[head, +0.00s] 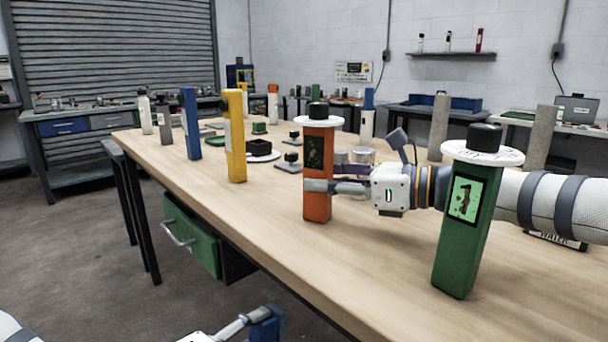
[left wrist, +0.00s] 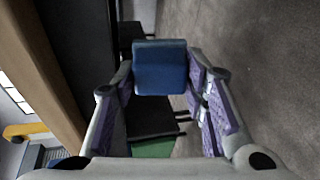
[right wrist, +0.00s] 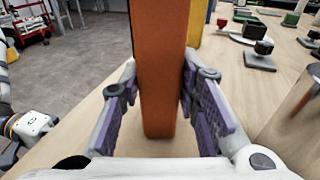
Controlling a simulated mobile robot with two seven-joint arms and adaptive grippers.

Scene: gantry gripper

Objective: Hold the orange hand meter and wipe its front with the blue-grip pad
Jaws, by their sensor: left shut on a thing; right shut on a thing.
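The orange hand meter (head: 317,205) stands upright at the table's middle, with a dark screen on its front and a white disc and black knob on top. My right gripper (head: 325,187) is shut around its body from the right. The right wrist view shows the meter's orange side (right wrist: 160,65) between the fingers; its top is out of that view. My left gripper (head: 250,322) is low at the bottom edge of the head view, off the table's front side. It is shut on the blue-grip pad (head: 267,326), whose blue block shows in the left wrist view (left wrist: 160,67). The wiping face is hidden.
A green meter (head: 463,235) with a white disc stands right of the orange one, near my right forearm. A yellow block (head: 236,140) and a blue block (head: 190,125) stand to the left. A green drawer (head: 190,235) hangs under the table's front edge. The front tabletop is mostly clear.

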